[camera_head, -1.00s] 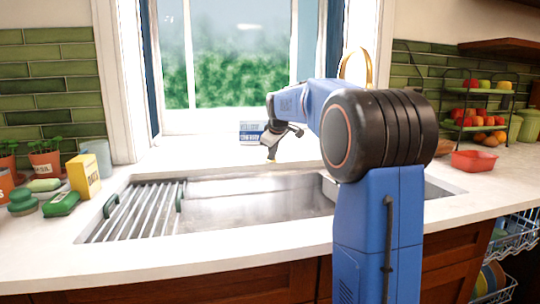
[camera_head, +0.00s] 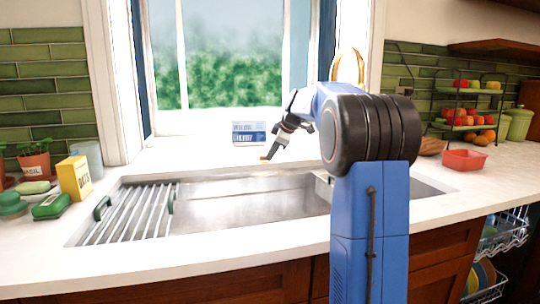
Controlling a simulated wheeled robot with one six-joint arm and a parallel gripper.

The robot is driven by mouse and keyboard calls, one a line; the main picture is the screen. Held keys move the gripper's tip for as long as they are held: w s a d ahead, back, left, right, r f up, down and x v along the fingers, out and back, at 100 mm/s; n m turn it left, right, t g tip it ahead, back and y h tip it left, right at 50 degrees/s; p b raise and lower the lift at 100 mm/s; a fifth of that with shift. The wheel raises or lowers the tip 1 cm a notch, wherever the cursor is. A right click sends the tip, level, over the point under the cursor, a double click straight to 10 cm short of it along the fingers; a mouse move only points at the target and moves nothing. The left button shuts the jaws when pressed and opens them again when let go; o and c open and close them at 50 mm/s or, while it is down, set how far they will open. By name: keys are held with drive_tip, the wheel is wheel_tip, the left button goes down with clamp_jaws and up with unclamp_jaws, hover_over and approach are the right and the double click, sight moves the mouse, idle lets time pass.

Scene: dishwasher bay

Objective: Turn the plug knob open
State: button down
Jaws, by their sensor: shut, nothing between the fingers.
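My gripper (camera_head: 267,155) points down and to the left over the back edge of the sink (camera_head: 235,202). Its fingers are together with nothing visible between them. A small orange-yellow spot shows at the fingertips; I cannot tell whether it is part of the fingers or a thing behind them. I cannot make out the plug knob for certain. My arm hides part of the sink's right side and the base of the gold tap (camera_head: 347,66).
A slatted rack (camera_head: 130,212) covers the sink's left end. A blue and white box (camera_head: 249,133) stands by the window behind my gripper. A yellow box (camera_head: 74,178) and green soaps stand at left; a red bowl (camera_head: 464,160) is at right.

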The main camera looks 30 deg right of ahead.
drive_tip(key=shift+w+d+r, duration=0.1)
drive_tip(key=shift+d, duration=0.2)
idle(0.5)
